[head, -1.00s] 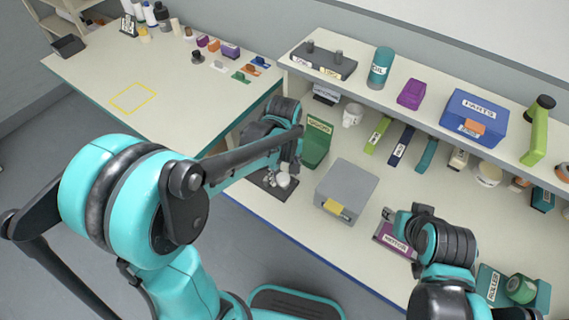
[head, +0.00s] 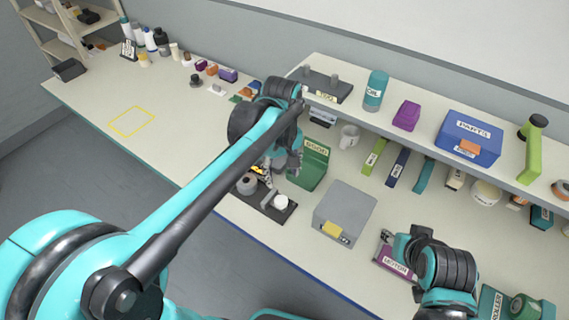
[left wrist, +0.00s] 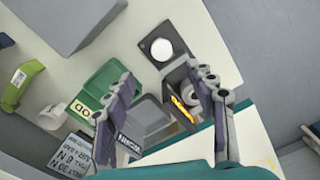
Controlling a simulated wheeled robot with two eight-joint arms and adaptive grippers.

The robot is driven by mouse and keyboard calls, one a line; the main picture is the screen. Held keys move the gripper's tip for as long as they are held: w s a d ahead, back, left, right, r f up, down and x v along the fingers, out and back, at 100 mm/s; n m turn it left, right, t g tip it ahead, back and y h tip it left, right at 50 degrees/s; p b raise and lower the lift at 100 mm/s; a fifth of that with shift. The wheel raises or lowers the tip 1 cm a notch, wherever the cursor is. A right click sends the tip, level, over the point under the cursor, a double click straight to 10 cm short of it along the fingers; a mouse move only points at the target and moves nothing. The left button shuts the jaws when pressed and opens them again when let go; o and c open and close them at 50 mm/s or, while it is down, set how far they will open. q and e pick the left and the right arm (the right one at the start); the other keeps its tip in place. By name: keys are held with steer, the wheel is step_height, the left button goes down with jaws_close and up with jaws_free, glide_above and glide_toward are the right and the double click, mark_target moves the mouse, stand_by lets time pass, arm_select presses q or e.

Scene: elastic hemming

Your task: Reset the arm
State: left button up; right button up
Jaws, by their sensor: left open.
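My left arm reaches from the lower left across the workbench. My left gripper (head: 280,165) is above the bench by the green bin (head: 312,160), partly hidden by its own wrist. In the left wrist view the two fingers (left wrist: 167,95) are spread apart with nothing held between them. Below them the green bin (left wrist: 103,88) and a black tray (left wrist: 150,52) with a white round part show. My right gripper (head: 393,248) is low at the purple labelled box (head: 387,262); its fingers are too small and hidden to judge.
A grey box (head: 345,208) with a yellow tag stands between the two grippers. The shelf (head: 420,128) above the bench carries a teal oil can (head: 375,90) and a blue parts box (head: 470,140). The left table around the yellow square outline (head: 132,121) is clear.

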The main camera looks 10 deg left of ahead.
arm_select(q)
steer(key=shift+s+a, duration=0.1)
steer(key=s+a+f+m+t, duration=0.2)
steer(key=s+a+m+t, duration=0.3)
steer(key=s, duration=0.5)
steer(key=m+t, duration=0.2)
steer(key=m, duration=0.1)
steer(key=shift+m, duration=0.4)
